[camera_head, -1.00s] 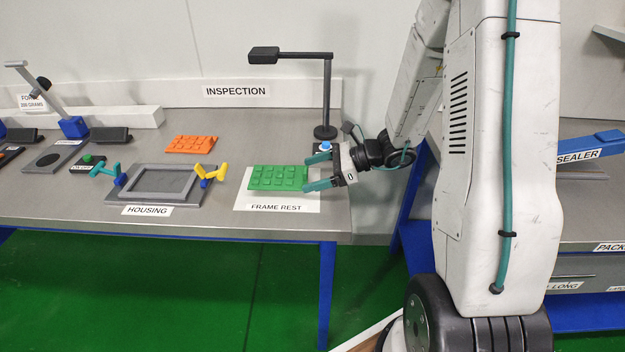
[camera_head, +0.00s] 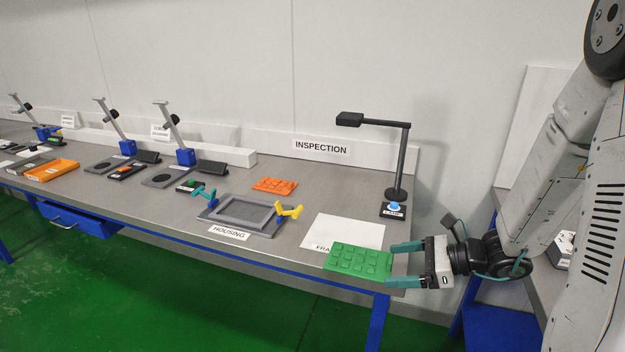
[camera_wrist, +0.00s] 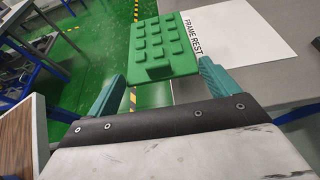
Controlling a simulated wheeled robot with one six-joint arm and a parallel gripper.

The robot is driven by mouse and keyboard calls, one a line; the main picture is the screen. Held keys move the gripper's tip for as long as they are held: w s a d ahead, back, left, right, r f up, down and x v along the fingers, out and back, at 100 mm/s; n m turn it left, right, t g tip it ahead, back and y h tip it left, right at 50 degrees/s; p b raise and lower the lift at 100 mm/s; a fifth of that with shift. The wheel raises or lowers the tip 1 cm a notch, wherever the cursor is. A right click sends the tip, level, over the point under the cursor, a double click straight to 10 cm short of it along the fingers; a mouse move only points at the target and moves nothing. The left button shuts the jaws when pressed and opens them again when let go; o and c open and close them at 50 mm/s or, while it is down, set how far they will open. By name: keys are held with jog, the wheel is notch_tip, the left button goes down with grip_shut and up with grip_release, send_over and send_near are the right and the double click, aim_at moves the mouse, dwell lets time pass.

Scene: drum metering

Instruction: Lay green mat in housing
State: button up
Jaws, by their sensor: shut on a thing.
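The green mat (camera_head: 358,259), a studded rectangle, is held at its right end by my gripper (camera_head: 405,265) over the front right corner of the bench. My gripper is shut on it. The wrist view also shows the mat (camera_wrist: 158,50) ahead of the two teal fingers (camera_wrist: 160,88), partly beyond the bench edge with green floor below it. The housing (camera_head: 210,214) is a grey frame with a recessed middle, lying on the bench to the left of the mat. A teal clamp (camera_head: 204,193) stands at its left and a yellow clamp (camera_head: 289,211) at its right. Its recess looks empty.
The white frame rest sheet (camera_head: 345,228) lies bare behind the mat. An orange studded mat (camera_head: 275,185) lies behind the housing. An inspection lamp (camera_head: 402,165) stands at the back right with a blue button at its base. More fixtures stand further left.

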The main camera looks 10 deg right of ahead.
jog(key=w+d+m+t, duration=0.1)
jog(key=w, duration=0.1)
jog(key=w+d+m+t+h, duration=0.2)
jog(key=w+d, duration=0.1)
jog(key=shift+w, duration=0.35)
jog(key=w+m+t+h, duration=0.1)
jog(key=w, duration=0.1)
jog(key=w+d+r+m+t+h, duration=0.1)
jog(key=w+m, duration=0.1)
jog(key=w, duration=0.1)
jog(key=w+m+h, duration=0.1)
jog(key=w+h, duration=0.1)
jog(key=w, duration=0.1)
jog(key=shift+w+d+r+t, duration=0.2)
jog(key=shift+w+d+t, duration=0.1)
jog(key=shift+t, duration=0.1)
jog(key=w, duration=0.1)
jog(key=w+a+m+h, duration=0.1)
jog(key=w+a+r+m+h, duration=0.1)
jog(key=shift+w+t, duration=0.25)
jog(key=shift+t, duration=0.05)
jog(key=w+a, duration=0.1)
jog(key=a, duration=0.4)
jog(key=shift+w+a+r, duration=0.4)
jog(key=shift+s, duration=0.15)
